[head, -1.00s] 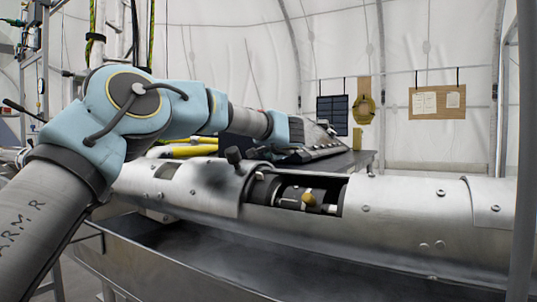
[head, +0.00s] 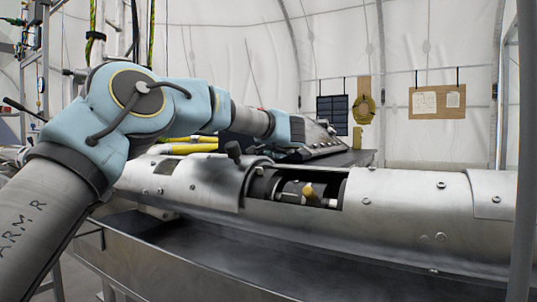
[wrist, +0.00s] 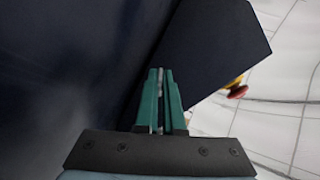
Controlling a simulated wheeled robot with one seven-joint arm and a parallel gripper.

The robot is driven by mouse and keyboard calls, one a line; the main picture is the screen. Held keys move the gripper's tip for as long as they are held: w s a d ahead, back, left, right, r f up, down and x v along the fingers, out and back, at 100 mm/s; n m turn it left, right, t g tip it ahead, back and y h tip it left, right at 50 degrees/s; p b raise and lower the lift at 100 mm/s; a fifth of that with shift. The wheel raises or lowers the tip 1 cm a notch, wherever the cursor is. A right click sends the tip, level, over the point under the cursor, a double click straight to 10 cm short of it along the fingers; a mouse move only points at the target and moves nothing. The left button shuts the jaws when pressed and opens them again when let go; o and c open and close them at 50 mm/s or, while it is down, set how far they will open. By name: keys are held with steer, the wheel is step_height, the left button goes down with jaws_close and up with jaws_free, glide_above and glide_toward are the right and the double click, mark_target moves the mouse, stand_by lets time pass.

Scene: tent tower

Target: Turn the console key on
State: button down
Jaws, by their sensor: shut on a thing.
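The console (head: 318,144) stands on a dark table behind the metal cylinder, with a sloped face carrying small controls. My arm reaches across to its left side, and my gripper is hidden there in the head view. In the wrist view the dark console side (wrist: 205,55) fills much of the picture. My gripper (wrist: 160,75) has its green fingers almost together, pointing at the dark surface. A thin pale piece, which appears to be the console key (wrist: 159,112), shows between them. Most of it is hidden, so its turn angle cannot be told.
A red knob on a yellow base (wrist: 237,88) sticks out at the console's right edge in the wrist view. The long metal cylinder (head: 400,205), with an open slot, lies in front of the table (head: 358,160). Yellow hoses (head: 190,146) lie left of the console.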

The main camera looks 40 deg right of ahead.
steer(key=shift+s+f+t+b, duration=0.15)
steer(key=shift+f+t+b, duration=0.15)
steer(key=shift+b, duration=0.55)
steer(key=shift+r+m, duration=0.2)
steer(key=shift+m, duration=0.1)
steer(key=c, duration=1)
jaws_free()
steer(key=b+v, duration=0.1)
steer(key=v, duration=0.9)
steer(key=shift+s+a, duration=0.25)
